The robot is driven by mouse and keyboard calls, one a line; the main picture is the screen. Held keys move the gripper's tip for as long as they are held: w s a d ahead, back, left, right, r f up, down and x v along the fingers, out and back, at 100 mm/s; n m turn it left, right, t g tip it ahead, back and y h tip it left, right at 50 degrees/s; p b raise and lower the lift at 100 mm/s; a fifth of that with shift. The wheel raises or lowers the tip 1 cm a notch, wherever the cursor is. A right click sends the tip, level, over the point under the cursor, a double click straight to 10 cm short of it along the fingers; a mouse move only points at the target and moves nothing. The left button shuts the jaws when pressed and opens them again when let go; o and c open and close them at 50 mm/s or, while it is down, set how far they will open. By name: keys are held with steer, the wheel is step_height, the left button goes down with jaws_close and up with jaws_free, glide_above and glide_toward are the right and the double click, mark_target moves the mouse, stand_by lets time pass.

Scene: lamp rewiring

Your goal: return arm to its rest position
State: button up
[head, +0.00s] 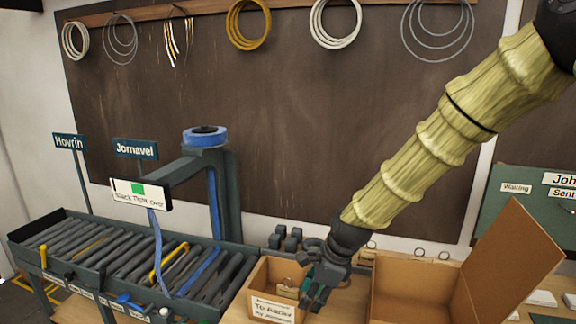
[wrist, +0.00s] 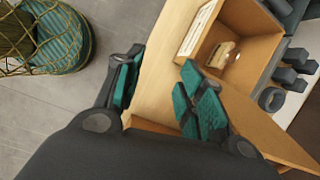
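My arm, in a pale yellow-green ribbed sleeve, reaches from the upper right of the head view down to the workbench. My gripper (head: 318,288) is low in that view, at the right side of a small labelled cardboard box (head: 272,310). In the wrist view my gripper (wrist: 160,92) has its two green-padded fingers apart, with no object between them. The small box (wrist: 262,45) lies beyond the right finger there. A small beige item (wrist: 222,54) sits inside it, apart from the fingers.
A larger open cardboard box (head: 410,290) stands just right of my gripper, its flap (head: 508,262) raised. A roller conveyor (head: 120,258) and a post with a blue-ringed top (head: 205,138) are at left. Wire coils hang on the dark board. A netted basket (wrist: 45,38) stands on the floor.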

steer(key=s+d+f+n+h, duration=0.1)
steer(key=s+d+f+n, duration=0.15)
steer(key=s+f, duration=0.4)
steer(key=s+d+f+n, duration=0.2)
steer(key=s+f+n, duration=0.1)
steer(key=f, duration=0.7)
steer(key=s+d+f+n+h, duration=0.1)
steer(key=s+d+f+n, duration=0.2)
steer(key=f, duration=0.6)
steer(key=s+d+f+n+h+b, duration=0.1)
steer(key=s+d+f+n, duration=0.3)
steer(key=s+f, duration=0.4)
steer(key=s+d+f+n+g+h+b, duration=0.1)
steer(key=s+d+f+n+b, duration=0.2)
steer(key=s, duration=1.2)
step_height(320, 180, down, 5)
steer(key=d+n, duration=0.2)
steer(key=n, duration=0.1)
steer(key=shift+r, duration=0.15)
